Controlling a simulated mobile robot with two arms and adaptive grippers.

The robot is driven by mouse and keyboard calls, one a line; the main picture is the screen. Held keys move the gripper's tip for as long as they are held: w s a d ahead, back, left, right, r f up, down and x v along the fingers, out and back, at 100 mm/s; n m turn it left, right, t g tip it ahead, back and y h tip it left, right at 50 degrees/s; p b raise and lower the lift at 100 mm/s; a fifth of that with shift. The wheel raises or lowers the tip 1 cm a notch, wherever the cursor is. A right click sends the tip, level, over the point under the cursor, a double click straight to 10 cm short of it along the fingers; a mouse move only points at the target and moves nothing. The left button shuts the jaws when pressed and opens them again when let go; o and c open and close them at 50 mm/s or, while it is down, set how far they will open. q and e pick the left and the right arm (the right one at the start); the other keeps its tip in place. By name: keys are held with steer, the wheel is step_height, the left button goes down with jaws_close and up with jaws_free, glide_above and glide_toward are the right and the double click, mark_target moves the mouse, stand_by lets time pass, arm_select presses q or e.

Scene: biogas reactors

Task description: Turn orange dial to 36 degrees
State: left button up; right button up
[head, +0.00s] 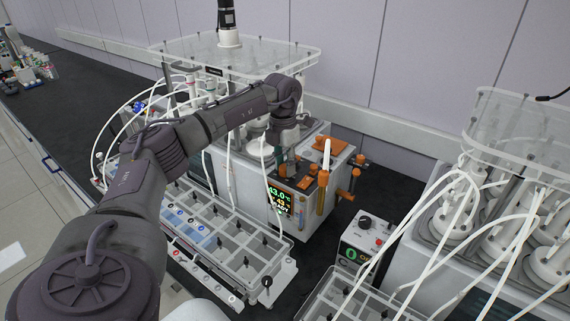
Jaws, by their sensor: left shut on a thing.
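The heating unit is a white box (318,212) with orange parts and a small dark display (280,198) on its front. The display shows coloured digits that look like 43.0 °C on the top line; the lower lines are too small to read surely. My left gripper (289,168) points down at the top front of this unit, just above the display. It is shut on the orange dial there, which is mostly hidden by the fingers. My right gripper is not in view.
Reactors with white tubes (470,205) crowd the right.

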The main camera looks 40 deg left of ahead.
mark_target(282, 166)
arm_select(q)
steer(key=n, duration=0.5)
steer(key=shift+r+n, duration=0.1)
steer(key=shift+n, duration=0.2)
steer(key=n, duration=0.6)
steer(key=shift+a+t, duration=0.1)
steer(key=shift+t, duration=0.2)
steer(key=o, duration=1.2)
steer(key=shift+c, duration=0.2)
step_height(282, 166, up, 12)
steer(key=shift+s+a, duration=0.2)
steer(key=shift+s, duration=0.1)
